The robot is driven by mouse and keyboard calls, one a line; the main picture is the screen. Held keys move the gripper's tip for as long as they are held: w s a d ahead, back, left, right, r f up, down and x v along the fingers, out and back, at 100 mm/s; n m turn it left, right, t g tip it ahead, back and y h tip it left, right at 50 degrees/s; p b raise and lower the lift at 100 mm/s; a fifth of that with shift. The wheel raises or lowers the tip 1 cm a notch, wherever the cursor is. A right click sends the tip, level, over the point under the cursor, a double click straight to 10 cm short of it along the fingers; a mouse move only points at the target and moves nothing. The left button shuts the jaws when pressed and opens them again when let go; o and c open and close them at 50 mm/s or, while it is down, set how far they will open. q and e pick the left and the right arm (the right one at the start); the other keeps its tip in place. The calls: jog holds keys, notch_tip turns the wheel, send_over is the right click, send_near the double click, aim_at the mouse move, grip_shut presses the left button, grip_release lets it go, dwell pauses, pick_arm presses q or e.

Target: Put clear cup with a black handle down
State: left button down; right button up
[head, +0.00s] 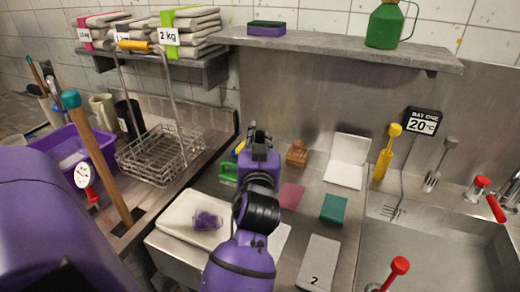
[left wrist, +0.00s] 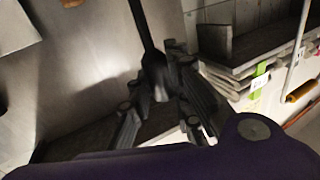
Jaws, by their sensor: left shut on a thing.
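My left gripper (head: 259,138) is over the metal worktop in the middle of the head view, in front of the back wall. In the left wrist view a thin black handle (left wrist: 141,24) runs down to a dark part between the fingers of my left gripper (left wrist: 165,78), which is shut on it. I take this as the handle of the clear cup. The clear cup itself cannot be made out in either view. My right gripper does not show.
A wire basket (head: 160,155) and purple bin (head: 70,150) stand at left. On the worktop are a white tray (head: 172,218), a pink pad (head: 291,196), a green block (head: 334,208) and a white open box (head: 347,161). A sink (head: 440,245) is at right; a shelf (head: 340,48) overhangs.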

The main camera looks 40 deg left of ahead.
pick_arm(q)
notch_tip(320, 180, down, 3)
jog(key=shift+f, duration=0.15)
jog(key=c, duration=2)
grip_release()
jog(key=shift+f+b, duration=0.1)
jog(key=shift+b, duration=0.2)
jog(key=shift+c, duration=0.2)
jog(key=o, duration=0.4)
jog(key=shift+r, duration=0.25)
jog(key=shift+f, duration=0.1)
